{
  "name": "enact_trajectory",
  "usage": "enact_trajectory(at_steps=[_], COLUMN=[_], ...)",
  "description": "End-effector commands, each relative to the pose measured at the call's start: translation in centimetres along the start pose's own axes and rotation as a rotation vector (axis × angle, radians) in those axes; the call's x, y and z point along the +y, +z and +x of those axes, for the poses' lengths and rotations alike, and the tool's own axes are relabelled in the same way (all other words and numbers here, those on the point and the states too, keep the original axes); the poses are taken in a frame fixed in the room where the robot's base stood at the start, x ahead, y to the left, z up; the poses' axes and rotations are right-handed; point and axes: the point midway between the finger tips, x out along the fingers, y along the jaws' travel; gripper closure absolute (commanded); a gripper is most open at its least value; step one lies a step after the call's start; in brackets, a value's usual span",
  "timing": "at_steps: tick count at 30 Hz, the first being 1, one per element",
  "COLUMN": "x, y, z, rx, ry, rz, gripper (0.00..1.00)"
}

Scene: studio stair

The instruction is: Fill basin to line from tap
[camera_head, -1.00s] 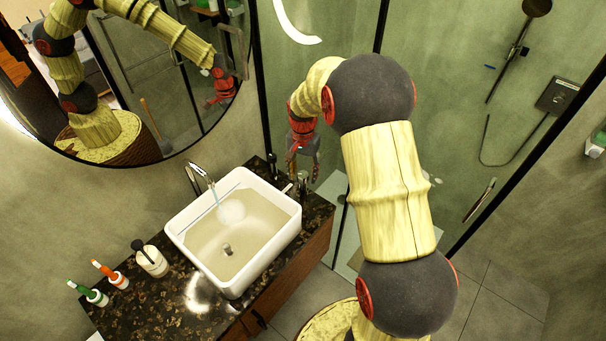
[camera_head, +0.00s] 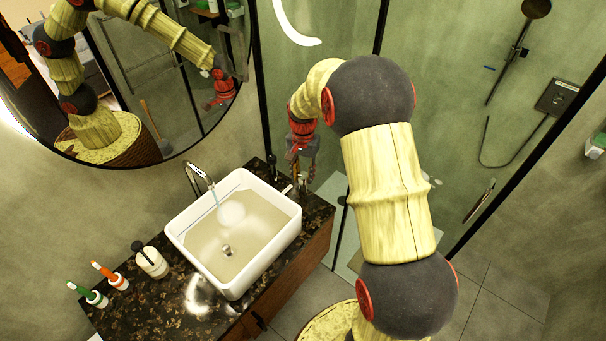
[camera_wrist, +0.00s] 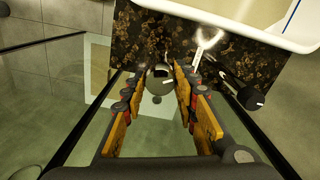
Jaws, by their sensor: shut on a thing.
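The white rectangular basin (camera_head: 262,284) stands on the dark stone counter. A thin dark line (camera_head: 212,207) runs along its inner wall. A stream of water falls from the chrome tap (camera_head: 196,176) into the basin and makes a pale patch (camera_head: 231,212) in the water. The round drain fitting (camera_head: 227,250) shows through the water. My gripper (camera_head: 302,178) points down at the counter's far right end, beside the basin. In the wrist view, my gripper (camera_wrist: 160,92) is shut on a small metal fitting (camera_wrist: 158,82), mostly hidden between its fingers. I cannot tell whether this is the tap's control.
Shower glass (camera_head: 330,100) stands behind my arm.

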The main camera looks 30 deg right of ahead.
Motion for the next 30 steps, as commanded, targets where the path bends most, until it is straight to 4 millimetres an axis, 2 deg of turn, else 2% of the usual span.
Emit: enact_trajectory(at_steps=[8,14,30], x=[0.0,-0.01,0.0], y=[0.01,-0.01,-0.01], z=[-0.08,-0.23,-0.22], rx=[0.0,0.0,0.0], ry=[0.0,0.0,0.0], rz=[-0.03,-0.126,-0.604], gripper=[0.96,0.96,0.96])
